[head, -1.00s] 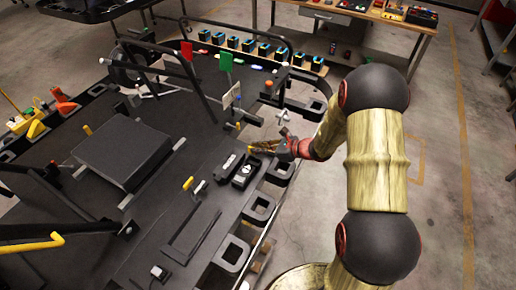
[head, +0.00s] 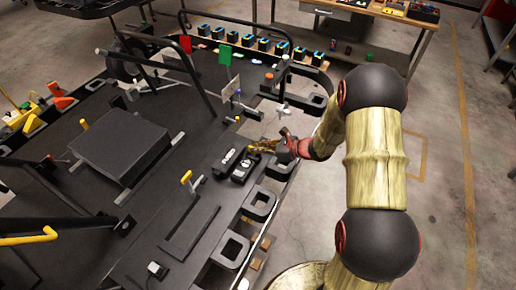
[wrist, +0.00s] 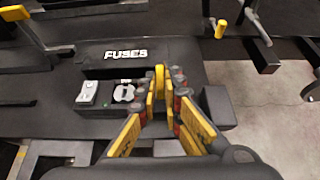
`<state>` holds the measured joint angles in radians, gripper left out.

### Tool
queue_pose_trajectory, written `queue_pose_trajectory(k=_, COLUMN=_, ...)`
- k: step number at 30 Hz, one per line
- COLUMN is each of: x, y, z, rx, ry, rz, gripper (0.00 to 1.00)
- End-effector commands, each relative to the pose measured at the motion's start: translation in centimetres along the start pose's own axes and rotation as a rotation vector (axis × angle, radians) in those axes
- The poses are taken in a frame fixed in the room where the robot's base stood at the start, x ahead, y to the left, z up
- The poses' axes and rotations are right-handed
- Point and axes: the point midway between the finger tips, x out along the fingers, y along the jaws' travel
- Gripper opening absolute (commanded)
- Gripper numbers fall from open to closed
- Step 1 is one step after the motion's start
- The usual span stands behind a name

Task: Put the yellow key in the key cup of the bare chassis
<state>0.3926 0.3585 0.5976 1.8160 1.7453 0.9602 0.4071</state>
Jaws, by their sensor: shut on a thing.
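My gripper (wrist: 163,95) has its striped fingers closed on the yellow key (wrist: 159,76), whose rounded yellow top shows between the fingertips in the wrist view. The rest of the key is hidden by the fingers. In the head view my gripper (head: 262,146) is over the right edge of the black deck, just right of the black fuse box (head: 227,159). The box, lettered FUSES (wrist: 125,53), lies beyond and left of the fingertips in the wrist view. I cannot make out the key cup with certainty in either view.
A yellow-topped lever (head: 186,177) stands on the deck. Black open loops (head: 259,206) line its right edge. A workbench (head: 380,14) is behind. Concrete floor is clear at right.

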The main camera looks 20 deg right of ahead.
Motion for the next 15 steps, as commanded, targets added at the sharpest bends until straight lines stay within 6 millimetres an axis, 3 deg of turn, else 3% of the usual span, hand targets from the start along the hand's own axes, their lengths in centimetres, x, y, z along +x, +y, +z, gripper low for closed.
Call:
queue_pose_trajectory(k=12, x=0.00, y=0.00, z=0.01, rx=0.000, ry=0.000, rz=0.000, gripper=0.29)
queue_pose_trajectory(k=15, x=0.00, y=0.00, z=0.00, rx=0.000, ry=0.000, rz=0.000, gripper=0.29)
